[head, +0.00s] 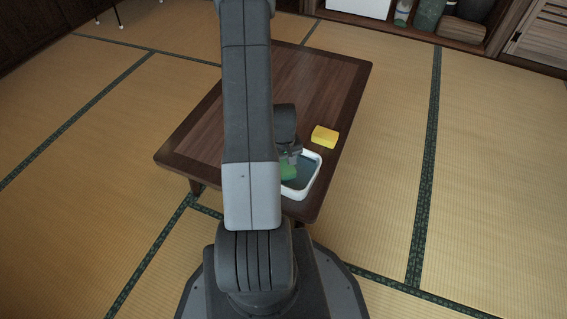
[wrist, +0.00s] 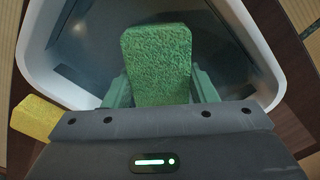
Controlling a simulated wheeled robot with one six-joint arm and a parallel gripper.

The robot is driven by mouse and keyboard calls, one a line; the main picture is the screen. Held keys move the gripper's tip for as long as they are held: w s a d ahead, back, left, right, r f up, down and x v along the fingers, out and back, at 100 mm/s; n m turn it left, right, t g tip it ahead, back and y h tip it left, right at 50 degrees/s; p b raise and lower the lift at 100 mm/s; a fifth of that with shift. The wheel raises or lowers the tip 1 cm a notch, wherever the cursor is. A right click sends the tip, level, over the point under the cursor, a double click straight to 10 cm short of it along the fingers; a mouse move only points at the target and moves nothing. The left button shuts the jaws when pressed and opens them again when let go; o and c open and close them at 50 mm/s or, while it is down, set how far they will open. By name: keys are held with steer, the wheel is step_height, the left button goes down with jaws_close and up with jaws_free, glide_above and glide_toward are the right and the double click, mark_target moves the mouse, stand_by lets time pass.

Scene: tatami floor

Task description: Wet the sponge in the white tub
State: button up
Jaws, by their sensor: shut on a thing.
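My gripper (wrist: 159,88) is shut on a green sponge (wrist: 157,62), with a finger on each side of it. The sponge is over or inside the white tub (wrist: 273,55), which holds dark bluish water. In the head view the green sponge (head: 288,173) shows beside my arm, within the outline of the white tub (head: 317,175). My arm hides the left part of the tub there. I cannot tell how deep the sponge sits or whether it touches the water.
A yellow block (head: 325,136), perhaps another sponge, lies on the dark wooden table (head: 335,75) just behind the tub. It also shows in the wrist view (wrist: 36,117). The table's far part is clear. Tatami floor (head: 390,150) surrounds the table, and shelves (head: 462,28) stand at the back right.

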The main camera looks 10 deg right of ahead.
mark_target(284, 163)
steer(key=shift+f+b, duration=0.5)
steer(key=shift+f, duration=0.05)
stand_by(1.4)
steer(key=shift+r+p, duration=2.4)
steer(key=shift+r, duration=1.2)
steer(key=w+a+r+m+p, duration=0.1)
steer(key=w+a+r, duration=0.5)
steer(key=r, duration=0.3)
steer(key=w+a+r+m, duration=0.1)
steer(key=w+a+r, duration=0.5)
steer(key=r, duration=0.2)
step_height(284, 163, up, 17)
steer(key=s+p, duration=0.2)
steer(key=p, duration=2.6)
steer(key=shift+s+a, duration=0.15)
steer(key=shift+s, duration=0.2)
